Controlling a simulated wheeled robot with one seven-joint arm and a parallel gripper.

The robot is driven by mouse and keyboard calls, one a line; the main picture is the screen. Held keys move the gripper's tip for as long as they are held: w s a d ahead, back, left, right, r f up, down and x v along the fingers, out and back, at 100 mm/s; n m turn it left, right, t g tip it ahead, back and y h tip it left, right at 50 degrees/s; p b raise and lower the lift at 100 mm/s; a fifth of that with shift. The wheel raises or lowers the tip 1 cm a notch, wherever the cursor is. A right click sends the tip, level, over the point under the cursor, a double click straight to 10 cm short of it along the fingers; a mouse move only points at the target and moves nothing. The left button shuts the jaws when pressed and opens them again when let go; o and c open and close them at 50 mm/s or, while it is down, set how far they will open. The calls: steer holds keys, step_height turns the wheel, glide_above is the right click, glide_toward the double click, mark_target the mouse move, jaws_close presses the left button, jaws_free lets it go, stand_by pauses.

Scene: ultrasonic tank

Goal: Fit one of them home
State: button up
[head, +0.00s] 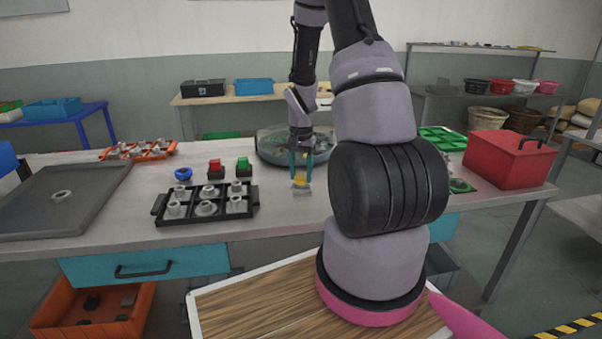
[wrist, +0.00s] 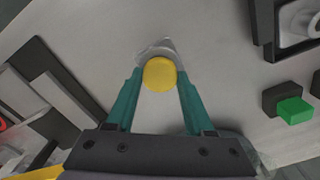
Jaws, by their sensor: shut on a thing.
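My gripper (head: 301,176) is shut on a small part with a round yellow top and a grey metallic body (wrist: 159,73). In the wrist view the part sits between the teal fingertips (wrist: 160,80). In the head view the part (head: 301,186) is low over the bare table, near its front edge; I cannot tell whether it touches the table. A black tray (head: 160,206) to the left holds several grey metal fittings (head: 207,208) in compartments. Its corner also shows in the wrist view (wrist: 264,25). Another grey fitting (head: 62,195) lies in a wide grey tray (head: 22,222).
A round dark tank (head: 272,150) is behind my gripper. An orange tray (head: 112,154) is back left. A red toolbox (head: 508,160) stands right.

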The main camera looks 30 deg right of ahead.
steer(key=shift+f, duration=0.8)
stand_by(3.0)
steer(key=o, duration=1.4)
steer(key=shift+c, duration=0.2)
steer(key=shift+r, duration=0.1)
step_height(320, 180, up, 11)
steer(key=shift+f, duration=0.2)
step_height(320, 180, up, 17)
steer(key=n+t, duration=0.2)
steer(key=t, duration=0.2)
glide_above(301, 177)
steer(key=s+a, duration=0.7)
steer(key=s+a+r+n+t+y, duration=0.2)
steer(key=s+a+r, duration=0.4)
steer(key=s+r, duration=0.3)
steer(key=s+n+t, duration=0.1)
steer(key=s, duration=0.2)
steer(key=shift+s+a, duration=0.2)
steer(key=shift+s, duration=0.1)
